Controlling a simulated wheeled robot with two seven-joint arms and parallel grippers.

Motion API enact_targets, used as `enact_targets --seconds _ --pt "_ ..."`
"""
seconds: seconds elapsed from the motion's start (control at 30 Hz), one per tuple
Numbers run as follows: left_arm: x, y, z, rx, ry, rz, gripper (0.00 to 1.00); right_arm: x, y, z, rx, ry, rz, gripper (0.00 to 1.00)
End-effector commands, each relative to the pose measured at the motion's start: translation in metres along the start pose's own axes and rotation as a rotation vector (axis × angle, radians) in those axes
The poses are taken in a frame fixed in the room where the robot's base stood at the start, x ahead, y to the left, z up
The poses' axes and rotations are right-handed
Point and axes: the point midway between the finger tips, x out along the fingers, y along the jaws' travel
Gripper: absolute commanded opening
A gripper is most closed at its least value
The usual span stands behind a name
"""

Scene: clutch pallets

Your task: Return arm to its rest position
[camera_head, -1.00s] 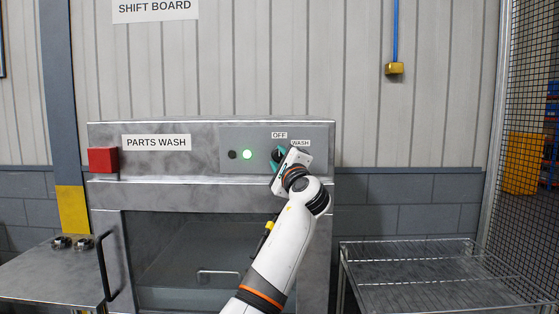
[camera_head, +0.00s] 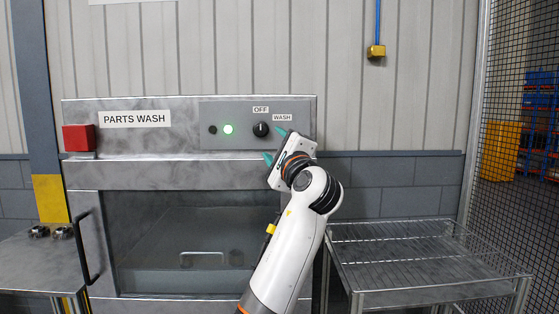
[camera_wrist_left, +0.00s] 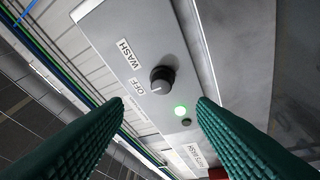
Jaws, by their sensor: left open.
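My left gripper (camera_head: 276,145) is open and empty, its teal fingertips just right of and below the black knob (camera_head: 261,129) on the parts wash panel. In the left wrist view the knob (camera_wrist_left: 162,79) shows between the two green fingers, beyond their tips and apart from them. Its white mark appears to point toward the OFF label (camera_wrist_left: 138,87). The green lamp (camera_head: 228,129) is lit. My white left arm rises from the bottom of the head view, in front of the washer (camera_head: 180,174). My right gripper is not in view.
A wire-topped cart (camera_head: 400,245) stands right of the washer. A steel table (camera_head: 30,262) with round metal parts (camera_head: 50,232) is at left. A red box (camera_head: 79,138) sits on the washer's left corner. A mesh fence (camera_head: 500,130) stands far right.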

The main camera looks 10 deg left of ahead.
Motion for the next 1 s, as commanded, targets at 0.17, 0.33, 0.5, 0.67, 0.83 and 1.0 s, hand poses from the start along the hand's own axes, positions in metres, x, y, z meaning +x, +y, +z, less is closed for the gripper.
enact_targets --seconds 0.17,0.33,0.5,0.67,0.83,1.0 --pt "-0.019 0.000 0.000 -0.001 0.000 0.002 0.52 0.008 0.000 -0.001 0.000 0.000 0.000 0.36" --pt "-0.022 0.001 0.000 0.001 0.001 0.000 0.52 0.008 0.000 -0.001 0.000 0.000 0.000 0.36" --pt "-0.021 0.001 0.000 0.001 0.001 0.000 0.52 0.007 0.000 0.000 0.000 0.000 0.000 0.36" --pt "-0.017 -0.019 0.016 0.000 -0.031 -0.019 0.52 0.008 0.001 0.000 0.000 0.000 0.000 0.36" --pt "-0.010 -0.102 0.076 -0.023 -0.155 -0.106 0.52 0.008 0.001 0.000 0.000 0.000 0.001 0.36" --pt "-0.022 -0.216 0.141 -0.085 -0.301 -0.245 0.52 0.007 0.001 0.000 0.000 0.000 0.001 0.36"
